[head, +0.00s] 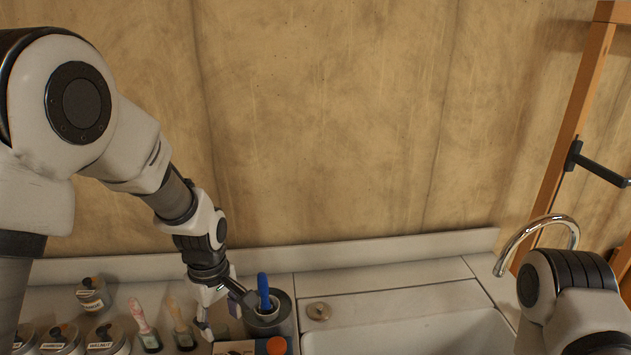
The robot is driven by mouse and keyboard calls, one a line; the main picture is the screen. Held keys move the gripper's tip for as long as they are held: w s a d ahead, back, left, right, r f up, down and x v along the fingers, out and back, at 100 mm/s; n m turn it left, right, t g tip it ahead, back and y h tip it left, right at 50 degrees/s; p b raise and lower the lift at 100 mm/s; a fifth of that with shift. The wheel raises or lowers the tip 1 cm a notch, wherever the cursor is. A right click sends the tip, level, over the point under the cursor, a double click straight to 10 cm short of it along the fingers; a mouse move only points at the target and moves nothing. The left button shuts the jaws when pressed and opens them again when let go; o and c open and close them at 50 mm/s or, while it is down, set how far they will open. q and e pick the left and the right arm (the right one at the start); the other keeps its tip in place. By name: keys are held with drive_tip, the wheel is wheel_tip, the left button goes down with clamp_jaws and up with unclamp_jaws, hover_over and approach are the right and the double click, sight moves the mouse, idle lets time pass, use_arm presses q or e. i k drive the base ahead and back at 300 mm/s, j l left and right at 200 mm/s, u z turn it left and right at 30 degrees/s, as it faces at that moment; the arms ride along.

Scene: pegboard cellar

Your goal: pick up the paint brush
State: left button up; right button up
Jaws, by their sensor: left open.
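A blue handle (264,290) stands upright in a dark round pot (283,318) on the counter; its lower end is hidden inside the pot. It looks like the paint brush, but no bristles show. My left gripper (228,314) points down just left of the pot, open, with nothing visible between its fingers. Its right finger is close to the pot's rim; I cannot tell whether they touch. My right arm enters at the lower right, and its gripper is out of the picture.
Pink-handled (141,318) and tan-handled (177,316) items stand left of my gripper, beside several labelled jars (100,340). A box with an orange knob (277,346) is in front of the pot. A sink (420,335) with a curved tap (540,226) lies right.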

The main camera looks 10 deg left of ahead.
sight(266, 309)
drive_tip(key=k, duration=1)
